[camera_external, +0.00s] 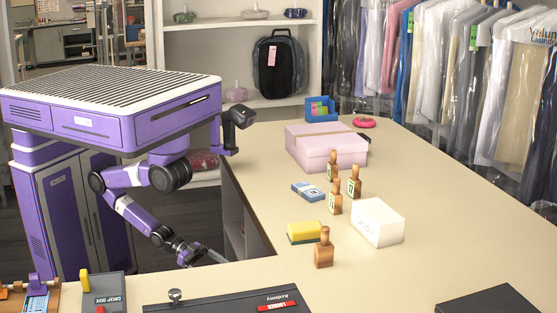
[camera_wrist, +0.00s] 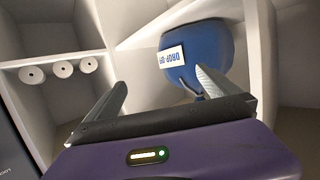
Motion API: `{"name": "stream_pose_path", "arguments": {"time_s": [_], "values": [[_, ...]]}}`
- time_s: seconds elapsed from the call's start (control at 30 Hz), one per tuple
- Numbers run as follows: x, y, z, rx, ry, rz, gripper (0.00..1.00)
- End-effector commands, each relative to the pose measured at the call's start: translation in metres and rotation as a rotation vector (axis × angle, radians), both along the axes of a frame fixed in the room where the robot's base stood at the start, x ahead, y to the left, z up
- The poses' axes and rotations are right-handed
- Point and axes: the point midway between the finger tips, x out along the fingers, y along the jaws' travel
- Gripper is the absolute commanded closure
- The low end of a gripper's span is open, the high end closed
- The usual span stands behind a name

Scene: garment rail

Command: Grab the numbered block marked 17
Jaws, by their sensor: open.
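Several wooden blocks with knob tops stand upright on the beige counter in the external view. Three are grouped near the pink box: a far one (camera_external: 333,166), a right one (camera_external: 354,182) and a near one (camera_external: 336,198). Each bears a pale number tag, too small to read surely. Another wooden block (camera_external: 324,249) stands closer, beside the sponge, with no readable number. My gripper (camera_external: 190,253) hangs low at the counter's left side, well away from the blocks. In the wrist view my gripper (camera_wrist: 160,78) is open with nothing between its fingers; no block shows there.
A pink box (camera_external: 311,148), a white box (camera_external: 377,222), a yellow sponge (camera_external: 303,232) and a blue packet (camera_external: 308,191) surround the blocks. The counter edge lies between my arm and them.

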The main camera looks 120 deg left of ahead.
Motion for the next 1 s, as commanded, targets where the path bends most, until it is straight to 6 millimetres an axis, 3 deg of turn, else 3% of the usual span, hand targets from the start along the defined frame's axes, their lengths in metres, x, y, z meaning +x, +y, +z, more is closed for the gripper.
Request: {"name": "stream_pose_path", "arguments": {"time_s": [0.37, 0.4, 0.67, 1.0], "values": [[0.0000, 0.0000, 0.0000, 0.000, 0.000, 0.000, 0.00], [0.0000, 0.0000, 0.0000, 0.000, 0.000, 0.000, 0.02], [0.0000, 0.0000, 0.0000, 0.000, 0.000, 0.000, 0.53], [0.0002, 0.0005, 0.0026, 0.002, -0.002, 0.000, 0.55]]}}
